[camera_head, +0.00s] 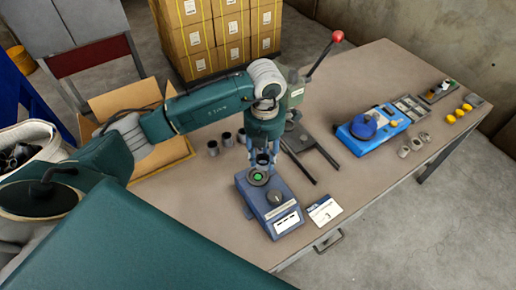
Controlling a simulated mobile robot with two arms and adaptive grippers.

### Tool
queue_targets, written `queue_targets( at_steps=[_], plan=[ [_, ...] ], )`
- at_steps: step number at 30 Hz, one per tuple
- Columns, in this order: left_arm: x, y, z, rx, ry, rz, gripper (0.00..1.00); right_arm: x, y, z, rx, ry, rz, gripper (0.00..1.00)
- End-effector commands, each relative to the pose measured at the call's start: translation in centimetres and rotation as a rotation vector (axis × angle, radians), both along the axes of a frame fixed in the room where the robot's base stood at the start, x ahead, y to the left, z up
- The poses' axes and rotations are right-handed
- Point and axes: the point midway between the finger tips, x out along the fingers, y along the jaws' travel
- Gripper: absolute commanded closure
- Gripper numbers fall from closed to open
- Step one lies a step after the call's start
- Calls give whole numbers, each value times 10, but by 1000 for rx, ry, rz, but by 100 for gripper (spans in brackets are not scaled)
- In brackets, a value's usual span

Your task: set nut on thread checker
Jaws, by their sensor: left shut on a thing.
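The thread checker appears to be the blue-grey box (284,210) near the front edge of the table, with a dark knob, a white label and a round green spot (259,177) on its top. My left gripper (262,163) points down right above that green spot. It is shut on a small dark round part, apparently the nut (263,159). The fingers partly cover the nut, and I cannot tell whether it touches the checker. My right gripper is not in view.
A lever press (297,135) with a red-knobbed handle stands behind. A card (324,211) lies right of the checker. A bright blue device (373,130), metal rings (416,144) and yellow parts (459,113) are farther right.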

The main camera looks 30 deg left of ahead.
Motion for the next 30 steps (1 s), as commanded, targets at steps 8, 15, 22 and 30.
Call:
queue_targets(
  at_steps=[8, 15, 22, 30],
  plan=[
    [3, 18, -16, 0, 0, 495, 98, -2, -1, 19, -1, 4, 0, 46],
    [3, 19, -27, -1, -2, 550, 98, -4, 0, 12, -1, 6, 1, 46],
    [3, 19, -48, 0, -1, 547, 98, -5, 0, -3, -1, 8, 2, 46],
    [3, 19, -73, -1, -1, 544, 98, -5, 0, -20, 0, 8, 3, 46]
  ],
)
